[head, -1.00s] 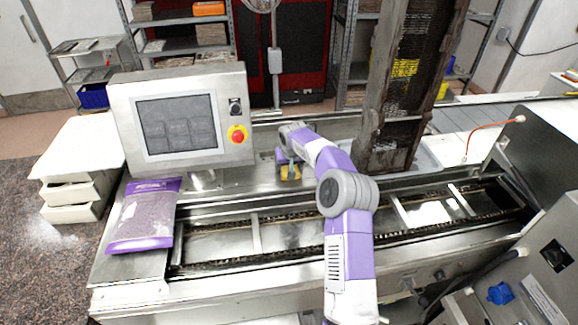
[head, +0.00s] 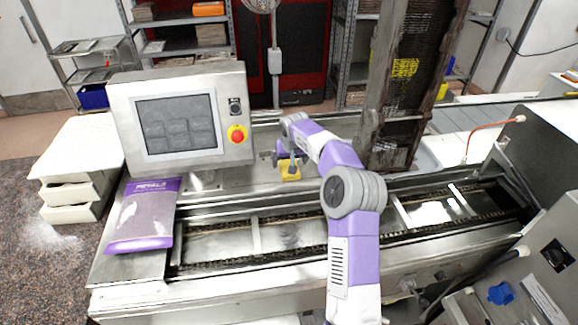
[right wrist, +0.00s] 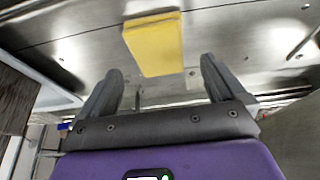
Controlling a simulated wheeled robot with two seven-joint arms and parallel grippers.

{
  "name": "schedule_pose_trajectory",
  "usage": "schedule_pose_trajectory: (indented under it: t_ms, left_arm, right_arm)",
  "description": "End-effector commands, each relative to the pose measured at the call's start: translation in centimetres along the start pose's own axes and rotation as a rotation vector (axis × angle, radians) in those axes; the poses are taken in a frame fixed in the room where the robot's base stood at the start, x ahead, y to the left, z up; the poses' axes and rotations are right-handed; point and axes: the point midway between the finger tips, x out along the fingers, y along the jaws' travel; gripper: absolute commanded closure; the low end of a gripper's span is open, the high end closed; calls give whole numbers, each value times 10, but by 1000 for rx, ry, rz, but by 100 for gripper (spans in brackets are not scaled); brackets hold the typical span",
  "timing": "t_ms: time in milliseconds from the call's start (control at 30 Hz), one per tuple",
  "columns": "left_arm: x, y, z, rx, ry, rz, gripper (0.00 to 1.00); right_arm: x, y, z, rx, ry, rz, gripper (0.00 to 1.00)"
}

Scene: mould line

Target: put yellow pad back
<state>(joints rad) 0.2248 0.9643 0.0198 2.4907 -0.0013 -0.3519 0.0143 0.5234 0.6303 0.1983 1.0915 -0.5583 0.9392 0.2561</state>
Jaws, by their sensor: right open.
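The yellow pad (head: 290,171) lies on the steel surface behind the chain conveyor, to the right of the screen panel. In the right wrist view the yellow pad (right wrist: 154,43) shows whole, beyond the fingertips and clear of them. My right gripper (head: 283,159) is right at the pad in the head view, partly hidden by its own wrist. In the right wrist view its two fingers (right wrist: 160,78) stand apart with nothing between them. My left gripper is not in view.
A control panel (head: 178,125) with a red emergency button stands left of the pad. A purple-and-clear bag (head: 143,215) lies at the front left. A chain conveyor (head: 290,235) runs across the front. A tall dark rack (head: 402,85) stands to the right of my arm.

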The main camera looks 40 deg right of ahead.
Motion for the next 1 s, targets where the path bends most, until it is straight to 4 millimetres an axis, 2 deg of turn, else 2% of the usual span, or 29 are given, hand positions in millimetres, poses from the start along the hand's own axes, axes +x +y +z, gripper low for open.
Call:
schedule_pose_trajectory:
  t_ms: [33, 200, 400, 1000]
  left_arm:
    - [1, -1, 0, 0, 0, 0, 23]
    - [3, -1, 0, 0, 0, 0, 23]
    - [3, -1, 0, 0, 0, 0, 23]
    - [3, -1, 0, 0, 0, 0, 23]
  right_arm:
    - [-14, 0, -1, 0, 4, -1, 3]
    - [-48, -1, 0, -2, 3, -2, 3]
    - [-72, 0, 0, -1, 0, 0, 3]
    - [-77, 0, 0, -1, -1, -1, 3]
